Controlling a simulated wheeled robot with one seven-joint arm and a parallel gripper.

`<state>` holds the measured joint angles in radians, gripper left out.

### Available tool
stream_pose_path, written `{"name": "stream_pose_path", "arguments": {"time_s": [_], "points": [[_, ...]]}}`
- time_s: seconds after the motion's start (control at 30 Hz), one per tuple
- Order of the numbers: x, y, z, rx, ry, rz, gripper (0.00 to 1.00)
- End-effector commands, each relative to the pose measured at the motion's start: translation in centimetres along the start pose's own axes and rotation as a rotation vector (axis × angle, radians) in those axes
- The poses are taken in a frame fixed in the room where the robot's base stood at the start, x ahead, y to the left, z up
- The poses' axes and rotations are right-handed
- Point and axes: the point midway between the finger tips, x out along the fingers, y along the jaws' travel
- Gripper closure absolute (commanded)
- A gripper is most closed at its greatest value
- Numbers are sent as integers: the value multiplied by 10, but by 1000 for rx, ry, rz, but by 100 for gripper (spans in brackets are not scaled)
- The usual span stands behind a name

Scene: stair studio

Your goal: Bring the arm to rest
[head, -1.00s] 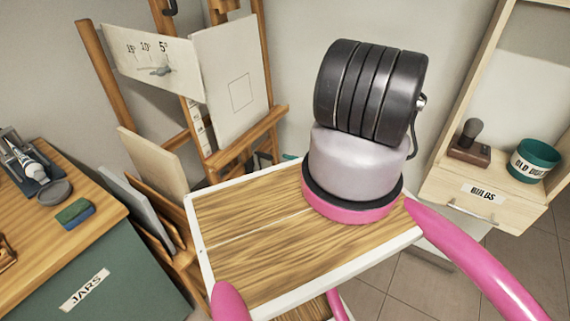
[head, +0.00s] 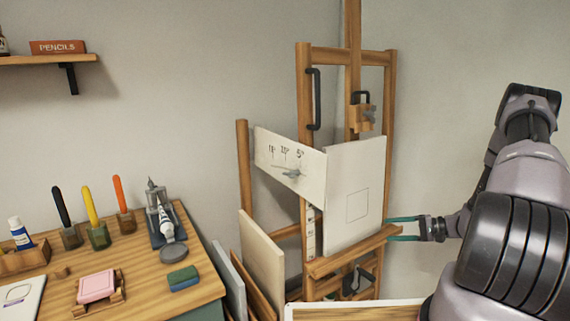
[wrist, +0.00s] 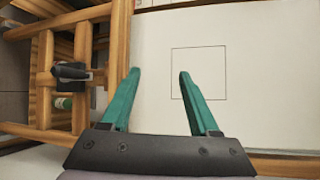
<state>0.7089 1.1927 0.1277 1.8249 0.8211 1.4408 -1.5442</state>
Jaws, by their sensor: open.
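My gripper (head: 404,228) is open and empty, with two teal fingers apart. In the head view it is at the right edge of the white canvas (head: 368,170), near the easel's ledge. In the wrist view the fingers (wrist: 158,85) are in front of the canvas (wrist: 262,85), and the right fingertip overlaps the square drawn on it. I cannot tell whether the fingers touch the canvas. My arm reaches in from the right side of the head view.
The wooden easel (head: 303,90) holds the canvas and a tilted scale board (head: 275,158). Boards (head: 262,255) lean left of it. A wooden worktop (head: 150,265) at left carries pens, a pink block (head: 97,286) and a green sponge (head: 183,276).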

Motion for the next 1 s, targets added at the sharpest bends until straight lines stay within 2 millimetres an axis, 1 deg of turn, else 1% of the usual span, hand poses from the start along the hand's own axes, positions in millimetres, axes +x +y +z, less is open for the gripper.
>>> {"name": "stream_pose_path", "arguments": {"time_s": [0.03,0.1,0.17,0.2,0.27,0.3,0.37,0.5,0.67,0.8,1.0], "points": [[-1,-27,6,-23,-28,49,38],[-3,-56,18,-39,-62,116,38],[-4,-80,28,-53,-85,174,38],[-4,-95,36,-63,-99,213,38],[-6,-118,49,-79,-113,272,38],[-7,-132,58,-90,-120,311,38],[-8,-154,72,-108,-126,368,38],[-13,-199,108,-152,-120,497,38],[-20,-243,154,-211,-81,631,38],[-28,-275,195,-267,-21,729,38],[-45,-310,255,-356,101,830,38]]}}
